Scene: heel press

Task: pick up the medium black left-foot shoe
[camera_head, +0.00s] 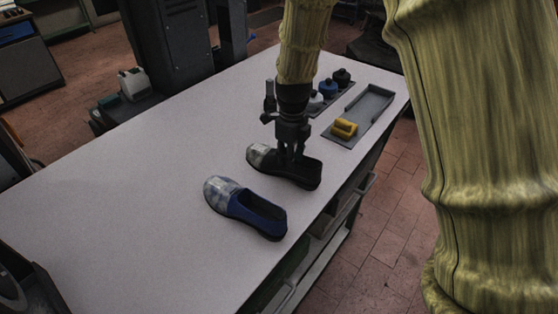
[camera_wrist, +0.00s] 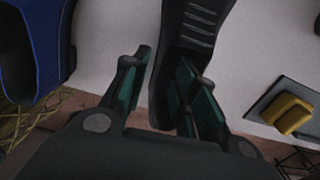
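The black shoe (camera_head: 305,174) lies on the white table with a grey patterned toe pointing left in the head view. My gripper (camera_head: 291,152) points down at its opening. In the wrist view the black shoe (camera_wrist: 205,22) runs up from between the fingers of my gripper (camera_wrist: 166,72). The left finger is outside the shoe's side wall and the right finger is over or inside the opening. The fingers are apart, with the wall between them; I see no clear grip. The fingertips are partly hidden in the head view.
A blue shoe (camera_head: 245,208) lies close in front of the black one and shows at the wrist view's left (camera_wrist: 35,45). A grey tray (camera_head: 367,108) holds a yellow object (camera_head: 344,128). Several small bottles (camera_head: 328,88) stand behind. The table's left part is clear.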

